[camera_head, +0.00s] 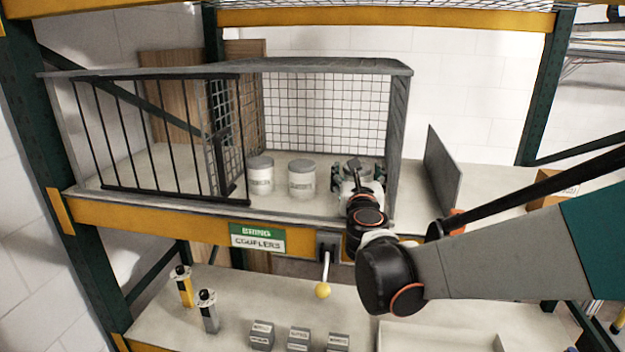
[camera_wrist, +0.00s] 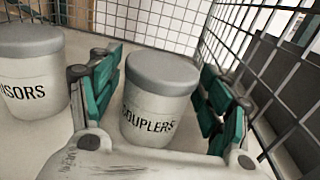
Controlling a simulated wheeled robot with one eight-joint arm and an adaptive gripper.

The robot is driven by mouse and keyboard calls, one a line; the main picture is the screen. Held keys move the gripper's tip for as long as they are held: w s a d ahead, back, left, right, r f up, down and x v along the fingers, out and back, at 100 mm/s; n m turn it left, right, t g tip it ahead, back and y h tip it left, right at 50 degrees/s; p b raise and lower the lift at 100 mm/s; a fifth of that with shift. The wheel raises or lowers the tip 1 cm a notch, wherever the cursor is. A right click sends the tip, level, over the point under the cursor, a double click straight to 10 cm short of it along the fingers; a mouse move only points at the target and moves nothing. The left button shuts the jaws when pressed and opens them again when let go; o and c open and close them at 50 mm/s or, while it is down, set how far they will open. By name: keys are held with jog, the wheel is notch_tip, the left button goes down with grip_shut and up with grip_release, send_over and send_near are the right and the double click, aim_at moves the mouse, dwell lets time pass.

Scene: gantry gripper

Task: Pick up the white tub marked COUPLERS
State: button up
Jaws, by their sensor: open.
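The white tub marked COUPLERS (camera_wrist: 158,105), with a grey lid, stands upright on the shelf inside the mesh cage. In the wrist view my gripper (camera_wrist: 163,98) is open, with one teal finger on each side of the tub. The left finger stands close to the tub's side, and I cannot tell whether either finger touches it. The first letter of its label is partly hidden. In the head view my gripper (camera_head: 352,172) reaches through the cage's open right part and hides much of this tub.
A barred gate (camera_head: 160,140) covers the cage's left front. Mesh (camera_wrist: 270,75) rises close right. A yellow-knobbed lever (camera_head: 323,290) hangs below.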

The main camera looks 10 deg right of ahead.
jog(key=shift+w+d+p, duration=0.2)
jog(key=shift+w+p, duration=0.05)
jog(key=shift+w, duration=0.75)
jog(key=shift+w+d+p, duration=0.15)
jog(key=shift+w+p, duration=0.05)
jog(key=shift+w, duration=0.75)
jog(key=c, duration=1.4)
jog(key=shift+c, duration=0.4)
